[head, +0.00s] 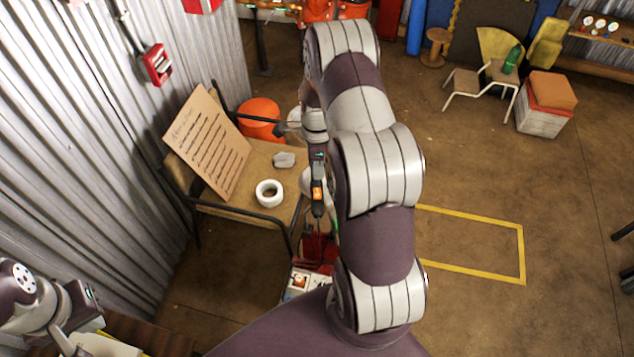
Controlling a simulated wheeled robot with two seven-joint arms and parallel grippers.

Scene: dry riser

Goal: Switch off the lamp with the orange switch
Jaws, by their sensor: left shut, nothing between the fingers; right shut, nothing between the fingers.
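My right arm fills the middle of the head view and bends down to my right gripper (317,207). This gripper is dark and slim, points down and is shut and empty, beside the right edge of the bench. A small orange patch shows on its dark body. Below its tips are a red object (318,248) and a small white box (298,283) with an orange-red round part. I cannot tell whether that part is the orange switch. I cannot make out a lamp for certain; my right arm hides part of this area. My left gripper (84,303), shut and empty, is at the lower left.
The bench (262,160) has dark tubular arms and holds a brown board (208,143), a white tape roll (269,193) and a grey lump (284,159). A corrugated wall with a red box (157,65) stands left. Floor right of my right arm is largely clear.

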